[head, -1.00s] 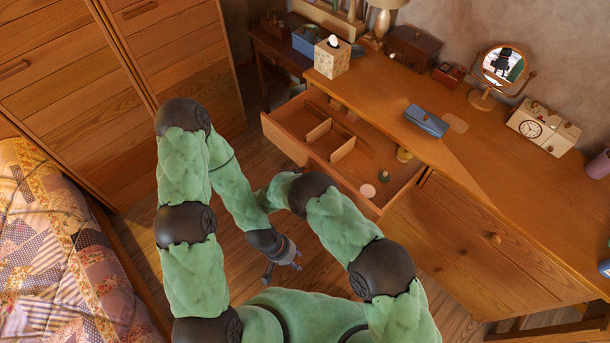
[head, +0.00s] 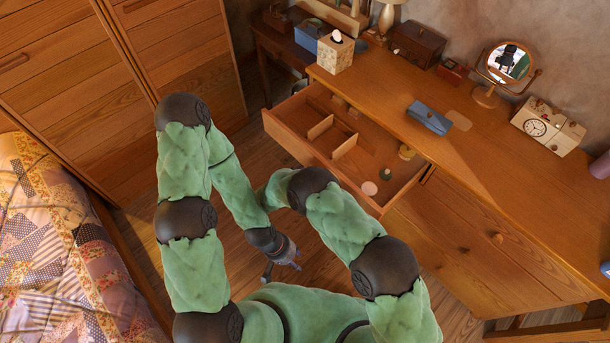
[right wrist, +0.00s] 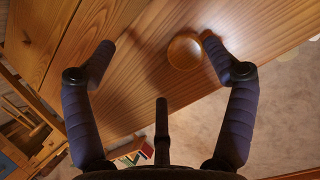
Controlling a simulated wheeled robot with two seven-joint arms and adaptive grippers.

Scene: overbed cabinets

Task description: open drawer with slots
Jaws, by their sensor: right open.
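The drawer with slots (head: 285,136) is pulled out of the wooden dresser in the head view. Thin dividers (head: 343,147) split its inside, and a few small items lie in it. In the right wrist view, a round wooden knob (right wrist: 185,52) stands on a wooden front. My right gripper (right wrist: 159,47) is open, with its fingers on either side of the knob, the right finger close to it. Contact is unclear. In the head view my right gripper is hidden behind my arm and the drawer. My left gripper (head: 283,268) hangs over the floor, empty, its fingers apart.
The dresser top (head: 470,170) holds a tissue box (head: 335,52), a blue box (head: 429,118), a mirror (head: 508,63) and a clock (head: 536,128). A bed (head: 50,240) and a wardrobe (head: 180,60) stand at the left. Some floor is free between bed and drawer.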

